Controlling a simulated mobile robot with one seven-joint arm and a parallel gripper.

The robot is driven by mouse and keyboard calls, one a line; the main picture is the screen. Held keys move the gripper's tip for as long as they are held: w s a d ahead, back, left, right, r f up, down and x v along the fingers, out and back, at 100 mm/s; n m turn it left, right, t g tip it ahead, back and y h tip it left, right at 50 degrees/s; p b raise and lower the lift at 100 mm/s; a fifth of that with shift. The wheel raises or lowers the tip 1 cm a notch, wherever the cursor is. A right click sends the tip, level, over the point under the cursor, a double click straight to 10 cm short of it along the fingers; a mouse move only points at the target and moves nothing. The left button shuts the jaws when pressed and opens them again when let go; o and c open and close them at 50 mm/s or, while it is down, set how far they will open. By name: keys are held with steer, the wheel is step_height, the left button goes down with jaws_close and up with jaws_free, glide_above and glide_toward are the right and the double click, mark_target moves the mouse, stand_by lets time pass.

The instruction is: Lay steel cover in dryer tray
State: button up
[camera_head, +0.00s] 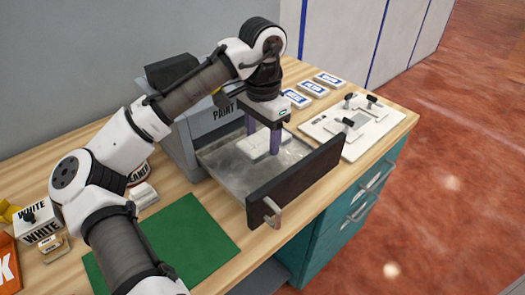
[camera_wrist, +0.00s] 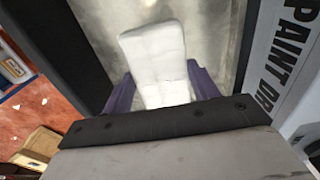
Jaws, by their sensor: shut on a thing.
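The dryer tray (camera_head: 222,168) is a grey metal drawer pulled out of the grey paint dryer (camera_head: 186,128); its bare floor also shows in the wrist view (camera_wrist: 214,30). My gripper (camera_head: 262,143) is down inside the tray, its purple fingers shut on a pale white slab (camera_head: 250,148). In the wrist view the slab (camera_wrist: 154,55) lies lengthwise between the fingers (camera_wrist: 162,88), over the tray floor. The slab looks white, not steel, and I cannot tell if it is the steel cover. Whether it touches the floor is unclear.
The tray's dark front panel (camera_head: 300,181) with a handle reaches toward the bench's front edge. A white board (camera_head: 352,127) with black knobs lies at right. Small labelled boxes (camera_head: 296,98) line the back. A green mat (camera_head: 180,240) and paint containers (camera_head: 38,220) are at left.

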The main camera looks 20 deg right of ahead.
mark_target(262, 162)
steer(key=shift+f, duration=2.35)
steer(key=shift+f, duration=0.1)
steer(key=o, duration=1)
steer(key=shift+o, duration=0.2)
step_height(262, 162, up, 12)
steer(key=shift+r, duration=0.15)
